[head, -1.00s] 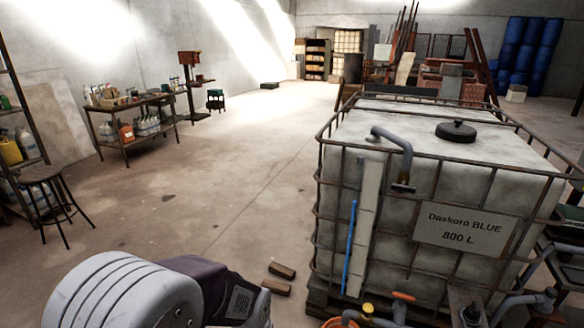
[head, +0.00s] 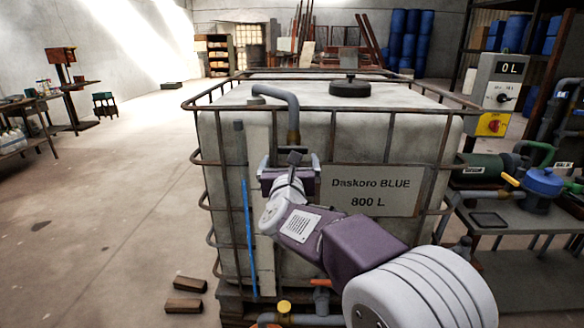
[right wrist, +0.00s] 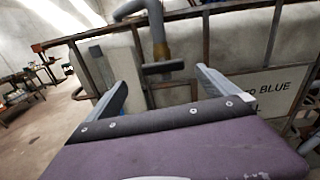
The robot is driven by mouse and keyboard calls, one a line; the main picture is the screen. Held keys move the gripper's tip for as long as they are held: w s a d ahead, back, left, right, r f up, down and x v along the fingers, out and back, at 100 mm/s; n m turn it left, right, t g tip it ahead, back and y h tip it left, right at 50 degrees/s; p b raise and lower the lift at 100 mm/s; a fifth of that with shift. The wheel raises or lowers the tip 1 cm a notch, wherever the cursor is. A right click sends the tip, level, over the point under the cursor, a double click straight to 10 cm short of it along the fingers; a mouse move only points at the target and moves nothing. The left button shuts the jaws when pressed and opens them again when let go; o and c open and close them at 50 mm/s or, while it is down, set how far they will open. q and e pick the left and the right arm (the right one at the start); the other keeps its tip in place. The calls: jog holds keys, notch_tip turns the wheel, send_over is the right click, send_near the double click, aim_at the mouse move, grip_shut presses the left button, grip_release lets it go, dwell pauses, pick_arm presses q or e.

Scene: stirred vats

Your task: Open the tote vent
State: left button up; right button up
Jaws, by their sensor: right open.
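The caged white tote (head: 225,170) stands ahead, labelled "Daskoro BLUE 800 L". A bent grey vent pipe (head: 292,112) comes off its top and turns down the front. A dark crossbar lever (right wrist: 163,68) sits at the pipe's lower end. My right gripper (head: 290,163) is just in front of that end. In the right wrist view my right gripper (right wrist: 161,78) is open, with its fingers apart on either side of the lever and nothing clearly held. Contact cannot be told. My left gripper is out of view.
A black lid (head: 349,88) sits on the tote's top. Cage bars (head: 333,140) run close beside the gripper. An orange valve handle (head: 321,283) is low in front. A control box (head: 495,85) and a bench with a blue pump (head: 541,183) stand right. The left floor is mostly clear.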

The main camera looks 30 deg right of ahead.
aim_at(293, 149)
jog(key=shift+m+h, duration=0.4)
jog(key=shift+m, duration=0.1)
jog(key=x, duration=0.3)
jog(key=p+x, duration=0.1)
jog(key=x, duration=0.4)
jog(key=shift+w+d+r, duration=0.25)
jog(key=shift+d+r, duration=0.05)
jog(key=shift+d, duration=0.05)
jog(key=c, duration=1.4)
jog(key=shift+o, duration=0.2)
